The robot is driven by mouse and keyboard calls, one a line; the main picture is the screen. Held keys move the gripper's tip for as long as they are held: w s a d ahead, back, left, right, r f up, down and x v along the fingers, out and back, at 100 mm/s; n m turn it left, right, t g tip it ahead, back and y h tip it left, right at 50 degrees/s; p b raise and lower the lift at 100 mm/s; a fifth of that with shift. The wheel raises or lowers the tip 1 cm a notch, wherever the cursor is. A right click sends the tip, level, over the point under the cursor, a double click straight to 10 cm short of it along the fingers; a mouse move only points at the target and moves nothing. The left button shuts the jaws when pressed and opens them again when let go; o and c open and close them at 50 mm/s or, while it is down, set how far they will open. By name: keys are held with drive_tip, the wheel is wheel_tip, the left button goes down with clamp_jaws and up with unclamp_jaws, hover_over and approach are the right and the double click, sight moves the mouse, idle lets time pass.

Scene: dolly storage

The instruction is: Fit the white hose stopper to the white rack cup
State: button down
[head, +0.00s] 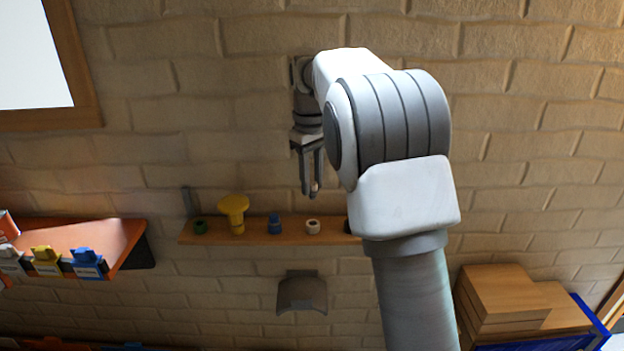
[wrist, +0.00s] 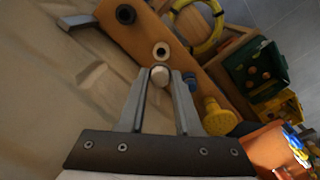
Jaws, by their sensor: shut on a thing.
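My gripper (head: 311,186) points down above the wall rack (head: 258,230) in the head view. In the wrist view my gripper (wrist: 160,82) is shut on a small white stopper (wrist: 159,74) between its fingertips. The stopper also shows as a pale tip in the head view (head: 314,188). The white rack cup (head: 313,227) stands on the rack almost straight below my gripper, with a visible gap. In the wrist view the white cup (wrist: 161,50) shows its dark, open hole just beyond the stopper. The two look apart.
A blue piece (head: 274,224), a yellow wide-topped piece (head: 234,211) and a green cup (head: 200,227) stand left of the white cup. A black cup (wrist: 125,14) is at its other side. A yellow hose loop (wrist: 215,30) and a green bin (wrist: 255,72) lie beyond the rack.

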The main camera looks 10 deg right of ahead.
drive_tip(key=shift+r, duration=0.15)
drive_tip(key=shift+f+b, duration=1.65)
drive_tip(key=shift+f, duration=1.3)
drive_tip(key=shift+f, duration=0.15)
drive_tip(key=shift+f+b, duration=0.65)
drive_tip(key=shift+f, duration=0.7)
drive_tip(key=c, duration=0.5)
unclamp_jaws()
drive_tip(key=r+p, duration=0.1)
drive_tip(key=r, duration=0.7)
drive_tip(key=r+p, duration=0.1)
drive_tip(key=r, duration=0.7)
drive_tip(key=shift+a+r, duration=0.2)
drive_tip(key=shift+r, duration=0.2)
drive_tip(key=shift+s+r, duration=0.1)
drive_tip(key=shift+r, duration=0.2)
